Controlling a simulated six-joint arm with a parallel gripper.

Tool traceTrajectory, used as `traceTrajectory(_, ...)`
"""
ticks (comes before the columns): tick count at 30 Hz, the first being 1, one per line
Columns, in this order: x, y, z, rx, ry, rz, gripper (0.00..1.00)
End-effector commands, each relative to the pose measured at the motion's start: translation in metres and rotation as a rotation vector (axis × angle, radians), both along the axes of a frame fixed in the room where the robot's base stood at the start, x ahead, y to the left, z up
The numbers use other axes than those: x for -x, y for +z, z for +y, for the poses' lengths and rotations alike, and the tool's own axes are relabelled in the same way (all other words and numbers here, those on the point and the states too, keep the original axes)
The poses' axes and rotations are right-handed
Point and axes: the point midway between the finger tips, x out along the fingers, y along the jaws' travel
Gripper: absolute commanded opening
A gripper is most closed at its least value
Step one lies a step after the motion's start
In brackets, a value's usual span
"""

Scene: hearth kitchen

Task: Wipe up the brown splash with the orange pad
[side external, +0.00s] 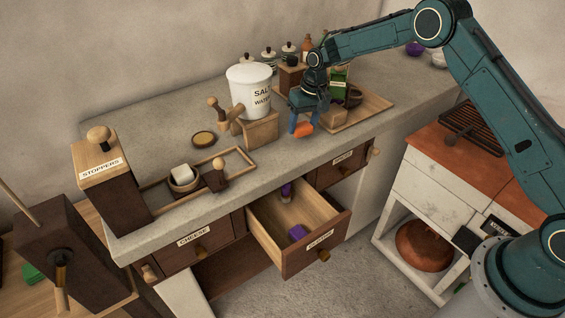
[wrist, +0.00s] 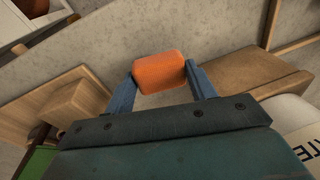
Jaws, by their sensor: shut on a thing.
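The orange pad (side external: 303,129) is held between the blue fingers of my gripper (side external: 302,122), over the grey counter between the salt water bucket's wooden stand and the wooden tray. In the wrist view, the orange pad (wrist: 160,73) sits between both fingertips of my gripper (wrist: 160,80), with grey counter behind it. I cannot tell whether the pad touches the counter. I cannot make out the brown splash in either view; a round brown-rimmed dish or patch (side external: 204,139) lies on the counter to the left, too small to identify surely.
A wooden tray (side external: 372,108) with items is at the right. An open drawer (side external: 330,238) juts out below.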

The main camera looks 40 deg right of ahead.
Motion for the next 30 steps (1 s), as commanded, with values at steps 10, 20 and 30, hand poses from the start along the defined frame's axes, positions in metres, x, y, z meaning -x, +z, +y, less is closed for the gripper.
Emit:
traceTrajectory(10, 0.0, 0.033, 0.0, 0.0, -0.001, -0.002, 0.34)
traceTrajectory(20, 0.0, 0.054, 0.0, 0.0, 0.0, 0.0, 0.34)
traceTrajectory(30, 0.0, 0.054, 0.0, 0.0, -0.001, 0.0, 0.34)
